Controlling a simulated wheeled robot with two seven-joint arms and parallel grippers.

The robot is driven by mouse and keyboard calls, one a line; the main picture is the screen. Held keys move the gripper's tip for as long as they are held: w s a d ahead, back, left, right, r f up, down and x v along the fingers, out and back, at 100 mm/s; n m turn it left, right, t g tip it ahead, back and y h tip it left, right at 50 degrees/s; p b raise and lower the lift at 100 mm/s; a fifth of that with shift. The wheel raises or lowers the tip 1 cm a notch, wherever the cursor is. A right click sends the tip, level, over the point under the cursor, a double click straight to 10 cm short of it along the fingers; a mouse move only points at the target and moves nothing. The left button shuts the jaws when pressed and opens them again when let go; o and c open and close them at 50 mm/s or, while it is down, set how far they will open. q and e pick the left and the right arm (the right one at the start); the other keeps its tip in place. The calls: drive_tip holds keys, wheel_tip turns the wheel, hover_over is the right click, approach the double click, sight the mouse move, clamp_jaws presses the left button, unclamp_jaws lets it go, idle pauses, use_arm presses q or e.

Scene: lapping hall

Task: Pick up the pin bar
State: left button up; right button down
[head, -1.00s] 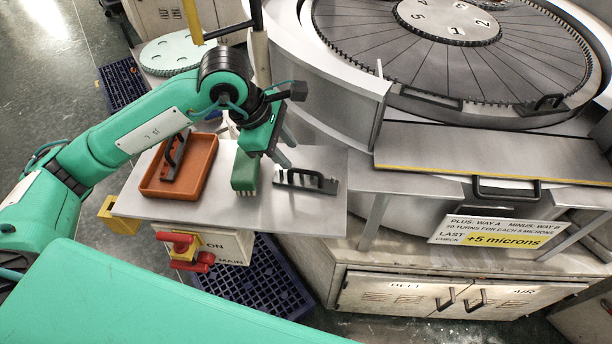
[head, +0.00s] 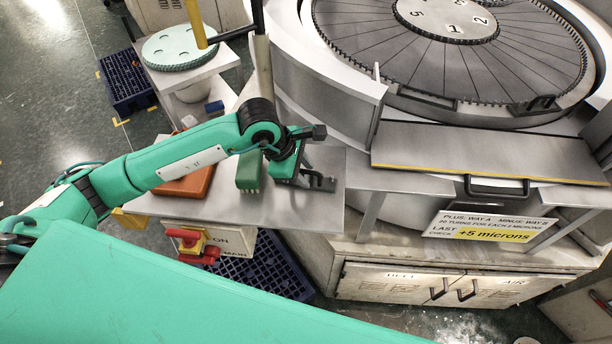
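A grey bar with a dark handle (head: 322,182), which I take for the pin bar, lies on the metal side table (head: 225,207). Its left part is hidden behind my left gripper (head: 291,180). That gripper points down at the bar and overlaps its handle in the head view. I cannot tell whether its fingers touch or close on the handle. A green block with a pale toothed lower edge (head: 249,172) stands just left of the gripper. My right gripper is not in view.
An orange tray (head: 188,187) sits on the table's left part, mostly behind my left arm. The large round lapping plate (head: 455,60) and its grey housing rise behind and right. A red switch (head: 188,238) is below the table's front edge.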

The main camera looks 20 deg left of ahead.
use_arm(q)
clamp_jaws()
drive_tip(key=shift+r, duration=0.15)
